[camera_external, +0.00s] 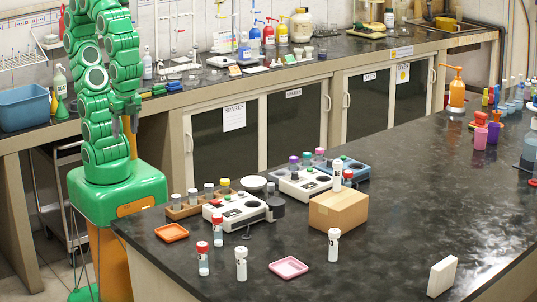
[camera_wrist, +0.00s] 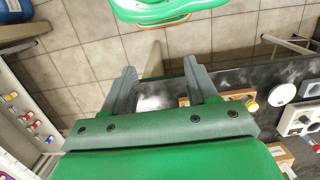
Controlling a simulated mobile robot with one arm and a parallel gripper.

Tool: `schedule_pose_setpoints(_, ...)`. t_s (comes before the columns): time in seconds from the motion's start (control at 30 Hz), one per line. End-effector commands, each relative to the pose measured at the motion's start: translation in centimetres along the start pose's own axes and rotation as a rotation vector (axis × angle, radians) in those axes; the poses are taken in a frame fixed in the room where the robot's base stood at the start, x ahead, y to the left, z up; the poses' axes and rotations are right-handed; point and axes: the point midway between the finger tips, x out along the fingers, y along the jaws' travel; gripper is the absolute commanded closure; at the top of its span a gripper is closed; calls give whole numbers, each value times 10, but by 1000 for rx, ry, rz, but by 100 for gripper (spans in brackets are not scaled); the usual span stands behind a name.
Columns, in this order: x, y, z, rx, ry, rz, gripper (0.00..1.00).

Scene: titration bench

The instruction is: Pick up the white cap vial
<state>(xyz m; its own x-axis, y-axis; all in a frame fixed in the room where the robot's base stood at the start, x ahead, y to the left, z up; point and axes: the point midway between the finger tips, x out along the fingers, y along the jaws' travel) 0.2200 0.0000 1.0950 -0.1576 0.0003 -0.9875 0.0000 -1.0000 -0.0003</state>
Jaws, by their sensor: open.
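Two small white-capped vials stand upright on the dark bench in the external view: one at the front left (camera_external: 240,263) and one right of it (camera_external: 334,244), in front of a cardboard box. Both have white bodies with dark marks; I cannot tell which one the task means. My gripper (camera_external: 125,122) hangs fingers-down beside my arm at the far left, well away from both. In the wrist view my gripper (camera_wrist: 160,68) is open, with nothing between its fingers. No white-capped vial can be made out there.
Red-capped vials (camera_external: 203,258) (camera_external: 218,228) stand near the left vial. An orange tray (camera_external: 172,232), a pink tray (camera_external: 288,267), a white instrument (camera_external: 240,211), a vial rack (camera_external: 190,208) and the cardboard box (camera_external: 338,210) surround them. A white block (camera_external: 442,276) stands right.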

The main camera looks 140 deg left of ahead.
Motion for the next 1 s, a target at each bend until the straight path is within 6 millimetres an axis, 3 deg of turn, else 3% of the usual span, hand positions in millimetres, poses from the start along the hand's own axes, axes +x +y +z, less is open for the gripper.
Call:
schedule_pose_setpoints(0.17, -2, 1, -4, 3, 11, 3, 42)
schedule_pose_setpoints(0.27, -3, 2, -18, 2, 27, 4, 42)
schedule_pose_setpoints(1.0, -15, 0, -261, -20, 390, -12, 42)
